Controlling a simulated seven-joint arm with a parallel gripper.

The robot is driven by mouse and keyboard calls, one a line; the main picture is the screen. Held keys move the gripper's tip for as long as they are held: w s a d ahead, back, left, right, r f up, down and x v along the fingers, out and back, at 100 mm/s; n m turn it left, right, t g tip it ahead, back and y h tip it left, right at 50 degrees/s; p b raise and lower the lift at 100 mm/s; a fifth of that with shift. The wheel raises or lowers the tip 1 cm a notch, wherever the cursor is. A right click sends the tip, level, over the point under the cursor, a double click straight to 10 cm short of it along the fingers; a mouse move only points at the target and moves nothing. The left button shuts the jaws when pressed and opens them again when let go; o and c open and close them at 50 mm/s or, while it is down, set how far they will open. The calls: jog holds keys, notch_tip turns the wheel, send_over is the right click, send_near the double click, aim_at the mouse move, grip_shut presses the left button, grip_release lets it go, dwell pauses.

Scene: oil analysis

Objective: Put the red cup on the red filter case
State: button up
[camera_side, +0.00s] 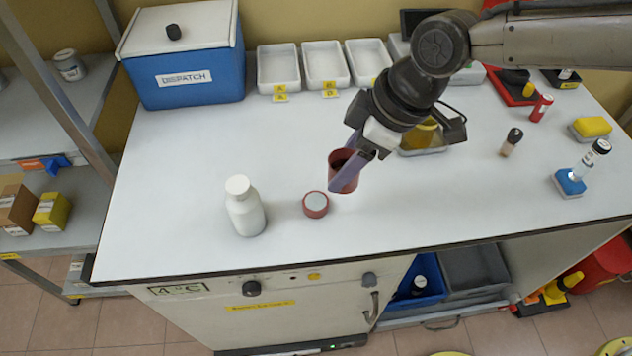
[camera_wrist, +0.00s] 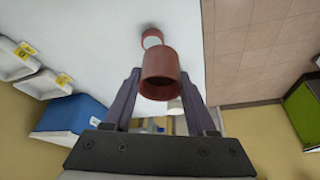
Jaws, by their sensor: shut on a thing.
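The red cup (camera_side: 341,168) is held between the fingers of my gripper (camera_side: 346,172), above the table. In the wrist view the dark fingers (camera_wrist: 160,82) lie on either side of the red cup (camera_wrist: 160,88), and its open mouth faces the camera. The red filter case (camera_side: 316,212), a low round case with a pale grey top, sits on the white table to the left of the cup in the side view. It also shows in the wrist view (camera_wrist: 152,34), beyond the cup and partly overlapped by it. The cup and case look apart in the side view.
A white bottle (camera_side: 245,208) stands left of the filter case. The blue dispatch box (camera_side: 190,75) and white trays (camera_side: 278,66) line the back. A yellow container (camera_side: 420,135) is behind my gripper. The white table (camera_side: 420,215) is clear towards the front right.

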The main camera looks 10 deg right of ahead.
jog(key=w+a+f, duration=0.1)
jog(key=f, duration=0.1)
jog(key=w+a+f, duration=0.2)
jog(key=f, duration=0.1)
jog(key=shift+w+a+f, duration=0.1)
jog(key=shift+a+f, duration=0.3)
jog(key=shift+f, duration=1.55)
jog(key=shift+f, duration=0.2)
jog(key=o, duration=1.4)
jog(key=shift+c, duration=0.2)
jog(key=shift+r, duration=0.1)
jog(key=v, duration=1.2)
jog(key=shift+r, duration=0.1)
jog(key=shift+w, duration=0.1)
